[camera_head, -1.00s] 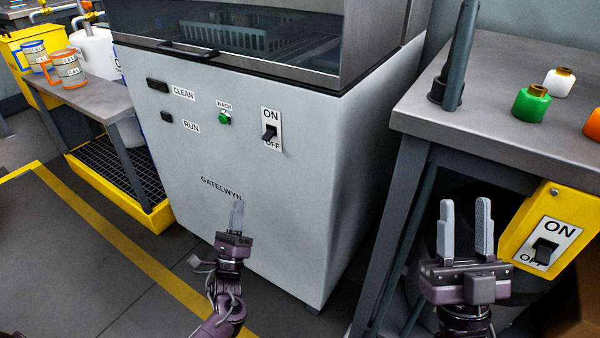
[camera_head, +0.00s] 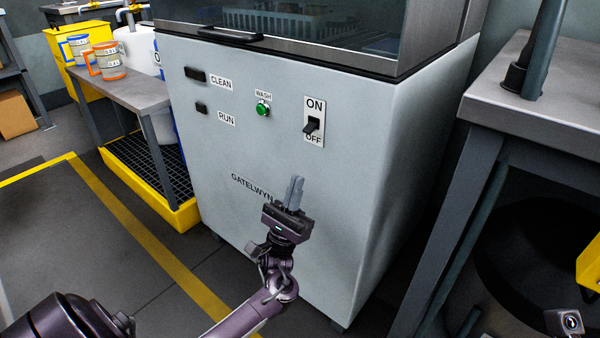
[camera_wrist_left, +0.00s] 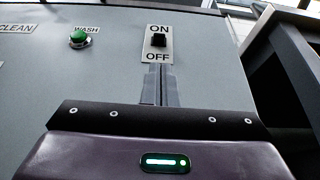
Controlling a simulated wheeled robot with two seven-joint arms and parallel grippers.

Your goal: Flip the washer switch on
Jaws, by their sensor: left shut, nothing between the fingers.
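The washer is a pale grey cabinet (camera_head: 270,160) marked GATELWYN. Its switch (camera_head: 312,125) is a black lever on a white plate, with ON above and OFF below. In the head view the lever slants down toward OFF. The switch (camera_wrist_left: 158,40) also shows in the left wrist view, just beyond my fingertips. My left gripper (camera_head: 295,182) is shut and empty, below the switch in the head view, fingers pointing up toward it. In the left wrist view its fingers (camera_wrist_left: 160,72) overlap the plate's lower edge; contact cannot be told. My right gripper is not in view.
A green WASH button (camera_head: 263,109) and black CLEAN (camera_head: 195,75) and RUN (camera_head: 201,108) controls are left of the switch. A handle (camera_head: 230,35) sticks out above them. A grey table (camera_head: 540,105) stands right of the washer; a side table (camera_head: 140,92) with mugs stands left.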

